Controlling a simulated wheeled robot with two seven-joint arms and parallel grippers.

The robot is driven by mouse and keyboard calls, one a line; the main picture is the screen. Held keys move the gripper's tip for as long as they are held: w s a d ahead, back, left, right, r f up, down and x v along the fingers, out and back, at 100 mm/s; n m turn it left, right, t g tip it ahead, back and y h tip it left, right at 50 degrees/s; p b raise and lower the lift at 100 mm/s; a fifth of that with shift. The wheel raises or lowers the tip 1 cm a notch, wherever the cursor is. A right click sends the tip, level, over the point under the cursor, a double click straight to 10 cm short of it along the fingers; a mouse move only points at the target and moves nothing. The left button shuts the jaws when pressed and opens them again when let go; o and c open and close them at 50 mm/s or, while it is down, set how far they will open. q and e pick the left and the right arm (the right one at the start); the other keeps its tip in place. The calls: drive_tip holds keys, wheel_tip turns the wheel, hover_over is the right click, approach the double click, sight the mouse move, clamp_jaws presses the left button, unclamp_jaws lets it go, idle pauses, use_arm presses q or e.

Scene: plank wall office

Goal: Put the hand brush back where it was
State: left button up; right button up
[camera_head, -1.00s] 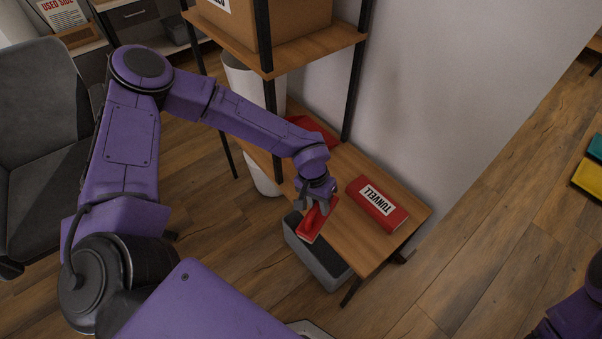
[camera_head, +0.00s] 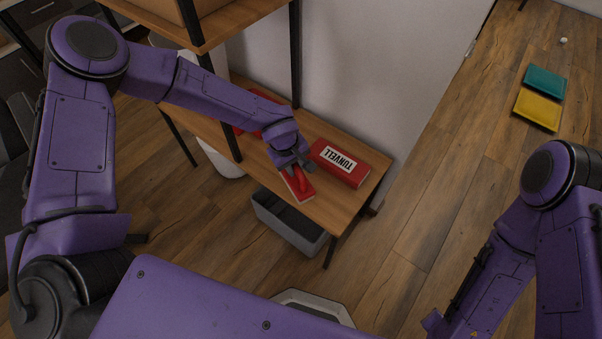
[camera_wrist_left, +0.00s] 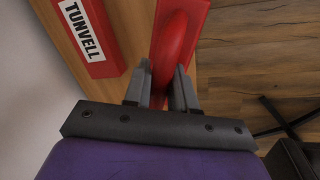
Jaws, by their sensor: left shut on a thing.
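The hand brush (camera_head: 300,188) is red with a rounded handle and a flat head. My left gripper (camera_head: 295,168) is shut on its handle. In the left wrist view the brush (camera_wrist_left: 180,22) lies between the two fingers (camera_wrist_left: 161,92). It is at the front edge of the low wooden shelf board (camera_head: 333,208), left of a red box (camera_head: 350,169) labelled TUNVELL. I cannot tell whether the brush touches the board. Its underside is hidden. My right arm shows at the right, but its gripper fingers are not visible.
A grey bin (camera_head: 284,232) stands on the floor below the board's front edge. Another red item (camera_head: 262,97) lies farther back, partly behind my arm. Black posts (camera_head: 296,65) carry an upper shelf (camera_head: 235,20). Yellow (camera_head: 537,110) and teal (camera_head: 546,81) flat items lie on the floor.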

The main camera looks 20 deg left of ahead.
use_arm(q)
drive_tip(key=f, duration=0.2)
drive_tip(key=w+d+f, duration=0.1)
drive_tip(key=w+f, duration=0.1)
drive_tip(key=f, duration=0.1)
drive_tip(key=shift+w+d+f, duration=0.1)
drive_tip(key=shift+d+f, duration=0.15)
drive_tip(key=shift+f, duration=0.1)
drive_tip(key=shift+w+f, duration=0.1)
drive_tip(key=shift+f, duration=0.1)
drive_tip(key=shift+f+b, duration=0.1)
drive_tip(key=shift+b, duration=0.2)
drive_tip(key=o, duration=0.9)
drive_tip(key=shift+o, duration=0.2)
drive_tip(key=r, duration=0.4)
drive_tip(key=s+a+r+p, duration=0.1)
drive_tip(key=r, duration=0.3)
drive_tip(key=s+r, duration=0.1)
drive_tip(key=r, duration=0.3)
drive_tip(key=shift+a+p, duration=0.3)
drive_tip(key=shift+a, duration=0.05)
